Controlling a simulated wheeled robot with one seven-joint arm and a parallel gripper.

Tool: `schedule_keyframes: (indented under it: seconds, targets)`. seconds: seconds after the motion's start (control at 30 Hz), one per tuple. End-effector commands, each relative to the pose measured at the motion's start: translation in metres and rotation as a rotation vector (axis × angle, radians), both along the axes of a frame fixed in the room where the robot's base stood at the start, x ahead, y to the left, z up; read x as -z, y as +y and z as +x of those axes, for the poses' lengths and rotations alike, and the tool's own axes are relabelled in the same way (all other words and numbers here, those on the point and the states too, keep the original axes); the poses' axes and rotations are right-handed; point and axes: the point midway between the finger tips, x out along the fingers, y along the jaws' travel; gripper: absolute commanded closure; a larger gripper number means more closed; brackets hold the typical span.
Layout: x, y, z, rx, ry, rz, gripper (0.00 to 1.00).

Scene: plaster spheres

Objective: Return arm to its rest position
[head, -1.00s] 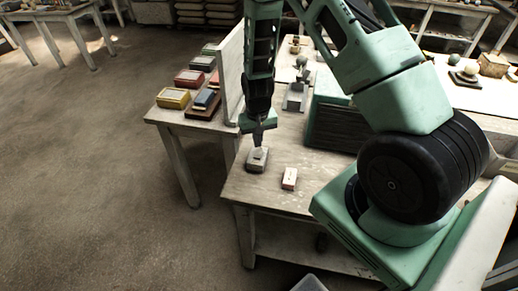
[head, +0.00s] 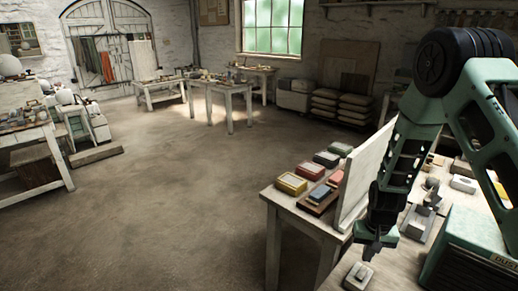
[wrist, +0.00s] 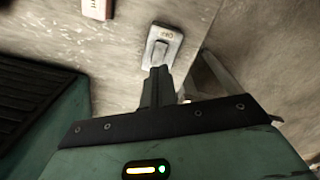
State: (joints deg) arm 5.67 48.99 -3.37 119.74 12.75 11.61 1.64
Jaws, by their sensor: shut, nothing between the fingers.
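My gripper (head: 372,256) points down over the near workbench at the lower right of the head view. Its fingers are together and hold nothing. A small grey block (head: 358,275) lies on the bench below the fingertips, apart from them as far as the head view shows. In the wrist view my gripper's fingers (wrist: 159,85) appear closed, with the pale grey block (wrist: 162,47) beyond their tips. My green and black arm rises from the gripper along the right side of the head view.
A pale upright panel (head: 366,178) stands close left of my arm. Several coloured boxes, including a yellow one (head: 291,184), lie beyond it. A green box (head: 475,250) stands right of my gripper. A reddish-white block (wrist: 96,8) lies nearby. The floor (head: 190,200) at left is open.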

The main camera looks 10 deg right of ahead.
Motion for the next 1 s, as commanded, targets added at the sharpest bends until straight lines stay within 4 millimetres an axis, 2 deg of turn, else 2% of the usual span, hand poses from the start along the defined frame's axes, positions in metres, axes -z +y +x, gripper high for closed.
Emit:
schedule_keyframes:
  seconds: [0.13,0.27,0.4,0.53,0.63,0.7,0.8,0.9,1.0]
  targets:
    - [-0.021,0.044,0.000,-0.091,-0.014,0.038,1.00]
    - [-0.056,0.109,-0.017,-0.246,-0.028,0.089,1.00]
    - [-0.093,0.175,-0.059,-0.451,-0.031,0.127,1.00]
    - [-0.120,0.218,-0.113,-0.648,-0.030,0.134,1.00]
    - [-0.133,0.237,-0.157,-0.795,-0.030,0.120,1.00]
    - [-0.139,0.244,-0.185,-0.882,-0.029,0.104,1.00]
    - [-0.143,0.246,-0.215,-0.976,-0.029,0.079,1.00]
    - [-0.145,0.246,-0.234,-1.034,-0.028,0.059,1.00]
    - [-0.147,0.245,-0.242,-1.060,-0.028,0.050,1.00]
